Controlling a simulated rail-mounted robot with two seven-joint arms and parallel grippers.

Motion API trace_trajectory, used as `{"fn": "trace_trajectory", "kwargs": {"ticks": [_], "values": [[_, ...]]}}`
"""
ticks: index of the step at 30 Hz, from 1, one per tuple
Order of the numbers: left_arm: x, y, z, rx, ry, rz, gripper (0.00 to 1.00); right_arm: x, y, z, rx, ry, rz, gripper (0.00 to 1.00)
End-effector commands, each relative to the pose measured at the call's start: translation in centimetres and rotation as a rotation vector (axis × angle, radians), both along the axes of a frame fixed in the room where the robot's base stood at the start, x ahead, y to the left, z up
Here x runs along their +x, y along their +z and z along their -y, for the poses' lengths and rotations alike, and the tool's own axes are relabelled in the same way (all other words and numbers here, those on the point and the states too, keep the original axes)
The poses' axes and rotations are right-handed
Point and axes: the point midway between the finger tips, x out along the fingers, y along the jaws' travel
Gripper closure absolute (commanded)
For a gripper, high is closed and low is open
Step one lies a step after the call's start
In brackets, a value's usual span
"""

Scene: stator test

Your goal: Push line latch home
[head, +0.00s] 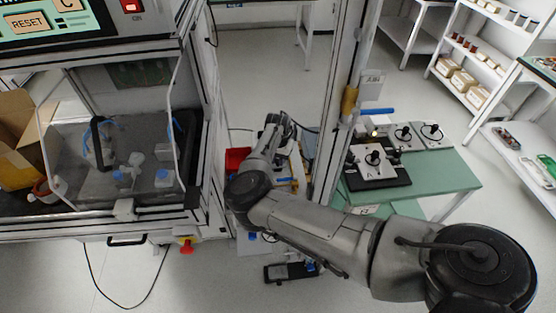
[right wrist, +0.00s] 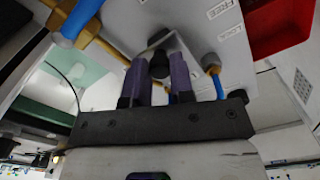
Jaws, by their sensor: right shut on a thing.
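In the right wrist view the line latch shows as a pale block with a dark knob (right wrist: 158,64), mounted by a white plate that carries the printed words FREE and LOCK (right wrist: 230,30). My right gripper (right wrist: 159,84) has its two purple-grey fingers on either side of the dark knob and is shut on it. In the head view my right arm reaches from the lower right to the middle, and the right gripper (head: 277,122) is small there beside the frame post. The latch cannot be made out in the head view. My left gripper is not in view.
A blue hose with brass fitting (right wrist: 78,22) passes at the upper left of the wrist view, and another blue hose (right wrist: 218,86) is right of the fingers. A red bin (head: 237,160) is close to my wrist. A green table (head: 445,178) with devices stands right.

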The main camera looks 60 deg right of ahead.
Motion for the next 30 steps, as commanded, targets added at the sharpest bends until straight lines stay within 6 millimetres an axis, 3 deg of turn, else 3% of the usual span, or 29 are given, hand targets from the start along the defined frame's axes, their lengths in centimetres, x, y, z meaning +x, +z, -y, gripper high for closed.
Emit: {"fn": "trace_trajectory", "kwargs": {"ticks": [6,16,17,18,25,30], "values": [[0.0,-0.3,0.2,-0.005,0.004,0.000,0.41,1.2,-0.1,1.7,-0.001,0.001,0.000,1.00],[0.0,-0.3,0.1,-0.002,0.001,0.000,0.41,1.4,-0.1,1.9,-0.001,-0.001,0.000,1.00],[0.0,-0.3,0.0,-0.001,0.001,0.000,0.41,1.4,-0.1,1.9,-0.001,-0.001,0.000,0.77],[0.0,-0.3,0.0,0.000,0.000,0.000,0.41,1.4,-0.1,1.9,-0.001,-0.001,0.000,0.73],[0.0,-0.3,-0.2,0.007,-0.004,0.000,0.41,1.4,-0.1,1.9,0.000,-0.001,0.000,0.51],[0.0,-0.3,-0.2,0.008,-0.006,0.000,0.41,1.4,-0.1,1.9,0.000,-0.001,0.000,0.51]]}}
